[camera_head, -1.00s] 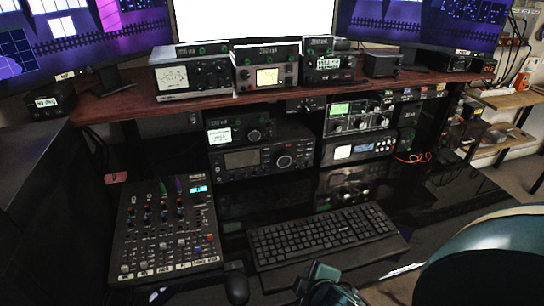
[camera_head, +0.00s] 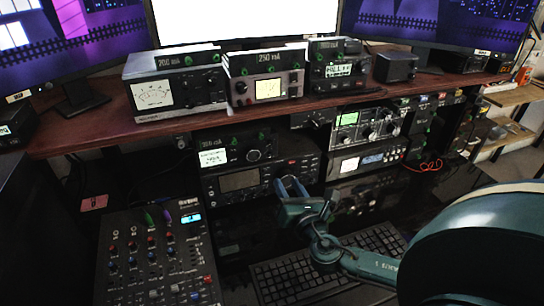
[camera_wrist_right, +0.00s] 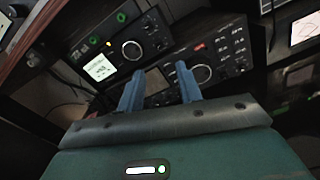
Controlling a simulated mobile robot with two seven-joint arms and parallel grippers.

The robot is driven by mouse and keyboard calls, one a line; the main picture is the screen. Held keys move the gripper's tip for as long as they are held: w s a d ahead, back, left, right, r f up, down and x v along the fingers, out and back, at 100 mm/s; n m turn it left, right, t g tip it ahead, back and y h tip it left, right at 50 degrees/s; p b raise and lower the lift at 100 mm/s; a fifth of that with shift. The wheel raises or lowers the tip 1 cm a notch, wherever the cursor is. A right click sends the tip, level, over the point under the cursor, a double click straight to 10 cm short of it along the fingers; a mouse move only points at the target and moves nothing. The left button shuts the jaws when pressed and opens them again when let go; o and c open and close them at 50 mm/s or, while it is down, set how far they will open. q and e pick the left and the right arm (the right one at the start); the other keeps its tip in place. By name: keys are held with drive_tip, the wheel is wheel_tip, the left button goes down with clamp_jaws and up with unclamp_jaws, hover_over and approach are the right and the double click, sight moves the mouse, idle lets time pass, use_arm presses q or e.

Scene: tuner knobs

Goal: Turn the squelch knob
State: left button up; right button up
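I see several radios with knobs, but no label I can read marks the squelch knob. A black radio (camera_head: 240,180) under the shelf has a display and a large dial (camera_wrist_right: 201,74), which shows just beyond the right finger in the right wrist view. A smaller radio (camera_head: 213,158) with a lit screen sits on top of it, with a round knob (camera_head: 254,155), also seen in the wrist view (camera_wrist_right: 132,50). My right gripper (camera_head: 291,184) is open and empty in front of the black radio, its blue fingers (camera_wrist_right: 158,78) apart. My left gripper is not in view.
More radios (camera_head: 365,125) stand to the right. A mixer (camera_head: 150,265) is at lower left and a keyboard (camera_head: 300,275) lies below my arm.

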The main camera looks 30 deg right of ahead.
sight(272, 156)
drive_tip(key=x, duration=1.1)
drive_tip(key=shift+w+p, duration=0.1)
drive_tip(key=shift+p, duration=0.25)
clamp_jaws()
